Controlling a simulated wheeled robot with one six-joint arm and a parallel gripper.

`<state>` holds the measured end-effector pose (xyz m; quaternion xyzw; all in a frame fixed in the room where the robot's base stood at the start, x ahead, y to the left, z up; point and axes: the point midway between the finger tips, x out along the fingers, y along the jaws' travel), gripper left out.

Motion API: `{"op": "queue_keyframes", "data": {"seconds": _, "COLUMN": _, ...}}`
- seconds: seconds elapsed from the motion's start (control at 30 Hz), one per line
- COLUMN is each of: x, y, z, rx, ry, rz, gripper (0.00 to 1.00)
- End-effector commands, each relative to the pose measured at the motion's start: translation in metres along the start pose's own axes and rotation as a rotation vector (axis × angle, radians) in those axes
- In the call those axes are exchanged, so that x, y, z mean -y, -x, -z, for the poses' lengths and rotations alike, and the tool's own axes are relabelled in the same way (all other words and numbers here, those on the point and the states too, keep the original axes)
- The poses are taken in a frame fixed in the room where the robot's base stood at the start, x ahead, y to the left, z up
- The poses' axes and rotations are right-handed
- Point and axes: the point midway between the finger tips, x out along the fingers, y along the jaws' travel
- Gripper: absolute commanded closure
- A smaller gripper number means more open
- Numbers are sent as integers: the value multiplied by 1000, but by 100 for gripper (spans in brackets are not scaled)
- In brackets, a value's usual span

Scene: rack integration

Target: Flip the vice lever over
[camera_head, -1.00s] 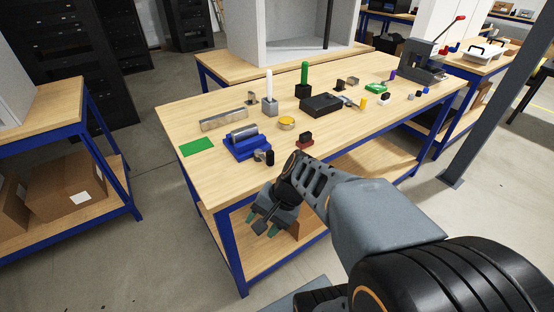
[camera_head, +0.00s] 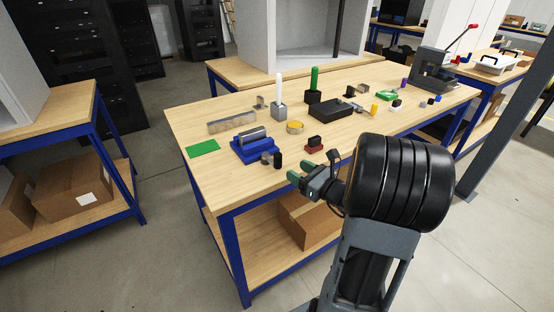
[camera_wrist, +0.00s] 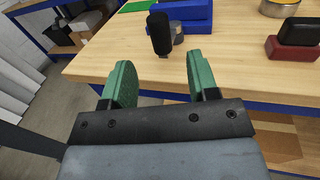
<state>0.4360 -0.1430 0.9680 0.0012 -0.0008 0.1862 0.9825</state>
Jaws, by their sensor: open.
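The blue vice (camera_head: 254,147) sits near the front left of the wooden table, with a grey cylinder across its top. Its lever, with a black handle (camera_head: 278,160), sticks out at the vice's front side. In the wrist view the black handle (camera_wrist: 159,33) stands roughly upright beyond the fingertips, with the blue vice body (camera_wrist: 190,14) behind it. My gripper (camera_head: 292,173) is open and empty at the table's front edge, just short of the handle. Its green fingers (camera_wrist: 157,78) stand apart in the wrist view, with the handle between their lines and not touched.
A dark red block with a black top (camera_head: 314,145) and a round yellow-topped tin (camera_head: 295,127) stand right of the vice. A green mat (camera_head: 203,147) lies to its left. The table's front edge (camera_head: 240,205) runs below my gripper.

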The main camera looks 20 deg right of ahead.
Motion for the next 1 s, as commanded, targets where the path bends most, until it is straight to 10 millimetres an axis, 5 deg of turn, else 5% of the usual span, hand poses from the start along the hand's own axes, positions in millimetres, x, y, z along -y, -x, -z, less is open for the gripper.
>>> {"op": "queue_keyframes", "data": {"seconds": 0.43, "x": -1, "y": -74, "z": 0, "rx": -2, "ry": 2, "rz": -4, "gripper": 46}}
{"op": "queue_keyframes", "data": {"seconds": 1.0, "x": -1, "y": -89, "z": 0, "rx": -2, "ry": 2, "rz": -2, "gripper": 47}}
